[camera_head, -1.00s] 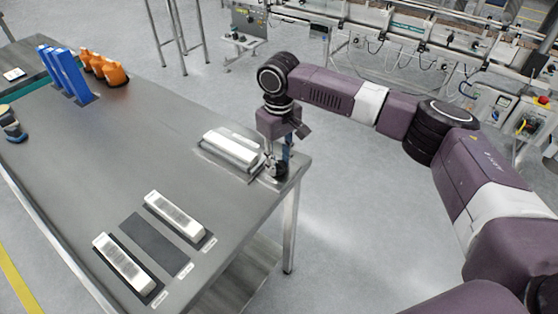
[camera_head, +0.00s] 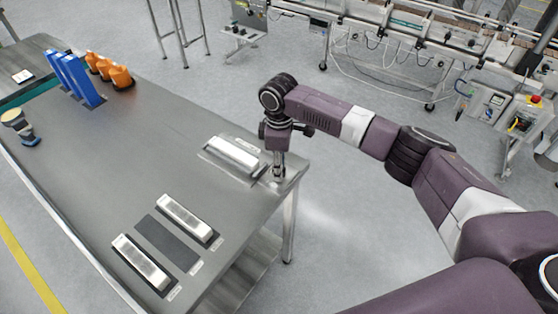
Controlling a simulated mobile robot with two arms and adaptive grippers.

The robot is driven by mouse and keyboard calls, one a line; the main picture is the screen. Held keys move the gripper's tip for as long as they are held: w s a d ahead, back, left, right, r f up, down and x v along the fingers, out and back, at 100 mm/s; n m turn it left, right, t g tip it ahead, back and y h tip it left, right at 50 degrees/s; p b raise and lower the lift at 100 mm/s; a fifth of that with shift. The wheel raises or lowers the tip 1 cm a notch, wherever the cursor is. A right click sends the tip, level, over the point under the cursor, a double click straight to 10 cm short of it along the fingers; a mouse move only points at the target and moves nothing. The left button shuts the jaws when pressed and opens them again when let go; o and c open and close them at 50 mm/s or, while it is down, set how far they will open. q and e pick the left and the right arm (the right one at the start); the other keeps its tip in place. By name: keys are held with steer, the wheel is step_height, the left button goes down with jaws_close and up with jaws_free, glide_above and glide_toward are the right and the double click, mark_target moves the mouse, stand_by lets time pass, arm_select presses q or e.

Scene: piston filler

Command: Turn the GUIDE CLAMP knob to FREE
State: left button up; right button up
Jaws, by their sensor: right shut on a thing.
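My right gripper (camera_head: 279,172) points down at the near right corner of the grey table, its arm coming in from the right. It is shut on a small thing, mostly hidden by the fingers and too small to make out. I cannot pick out the GUIDE CLAMP knob or read any FREE mark. A silver block (camera_head: 233,153) on a flat plate lies just left of the gripper. My left gripper is not in view.
Two silver blocks (camera_head: 187,217) (camera_head: 141,262) flank a dark pad (camera_head: 167,243) at the front of the table. Blue holders (camera_head: 78,78), orange bottles (camera_head: 110,70) and a yellow-topped tool (camera_head: 18,125) stand farther left. The conveyor machine (camera_head: 400,50) is behind, across open floor.

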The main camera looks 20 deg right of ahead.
steer(key=n+p, duration=0.1)
steer(key=n, duration=0.3)
steer(key=shift+r+n+p, duration=0.2)
steer(key=shift+n+p, duration=0.1)
steer(key=shift+p, duration=0.05)
steer(key=n, duration=0.4)
steer(key=shift+w+n+p, duration=0.1)
steer(key=shift+n+p, duration=0.3)
steer(key=shift+o, duration=0.2)
steer(key=o, duration=1.1)
steer(key=shift+f, duration=0.1)
step_height(320, 180, up, 12)
